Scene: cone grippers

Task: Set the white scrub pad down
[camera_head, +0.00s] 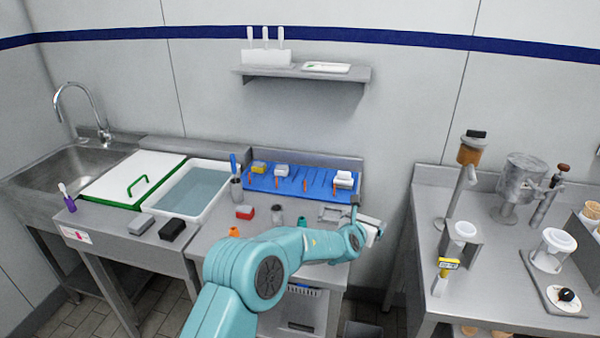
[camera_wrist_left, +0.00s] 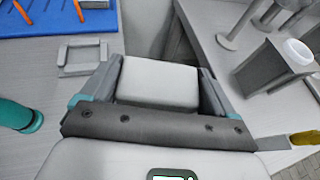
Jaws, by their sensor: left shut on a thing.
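The white scrub pad (camera_wrist_left: 158,82) is a pale block with rounded edges between the two fingers of my left gripper (camera_wrist_left: 160,70) in the left wrist view. The fingers are shut on its sides. In the head view my left gripper (camera_head: 368,228) is at the right front edge of the steel counter, and the pad is mostly hidden there by my own arm. A grey square frame (camera_wrist_left: 72,70) lies on the counter to the left of the pad in the wrist view. My right gripper is not in view.
A blue mat (camera_head: 318,190) with blocks and orange-handled tools lies at the counter's back. A white basin of water (camera_head: 190,191) stands left. A gap separates this counter from the right-hand one (camera_head: 500,270), which carries cups and machines.

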